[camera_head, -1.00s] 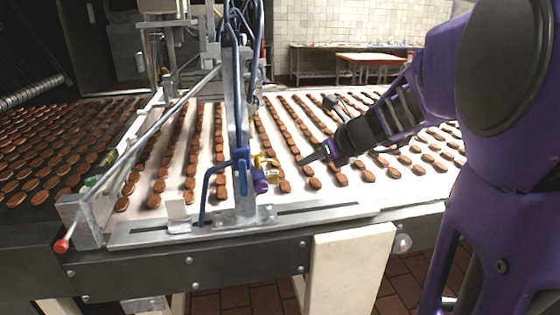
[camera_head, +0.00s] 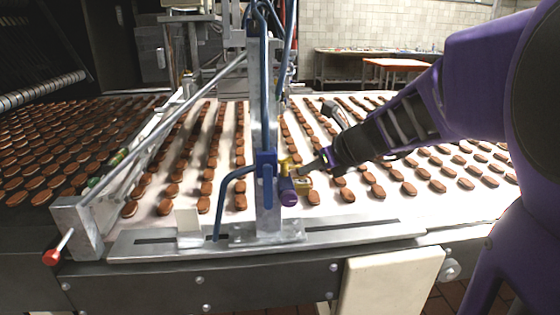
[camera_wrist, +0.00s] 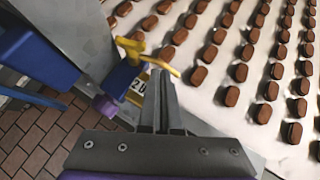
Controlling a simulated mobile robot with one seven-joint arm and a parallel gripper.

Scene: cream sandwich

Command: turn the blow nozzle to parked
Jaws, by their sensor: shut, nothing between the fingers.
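The nozzle assembly stands on an upright metal post at the belt's near edge. It has a blue body (camera_head: 266,172), a yellow lever (camera_head: 291,161), a purple end piece (camera_head: 288,192) and a small brass block (camera_head: 303,184); which part is the blow nozzle proper I cannot tell. My gripper (camera_head: 312,166) is shut and empty, just right of the yellow lever and above the brass block. In the wrist view my shut fingers (camera_wrist: 160,80) lie close beside the yellow lever (camera_wrist: 148,55) and partly cover the labelled brass block (camera_wrist: 138,88). Contact cannot be told.
Rows of brown biscuits (camera_head: 375,191) lie on the white belt behind and right of the post. A metal rail (camera_head: 350,234) runs along the near edge. A slanted rod with a red knob (camera_head: 51,257) is at left. Blue hoses (camera_head: 291,50) hang above the post.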

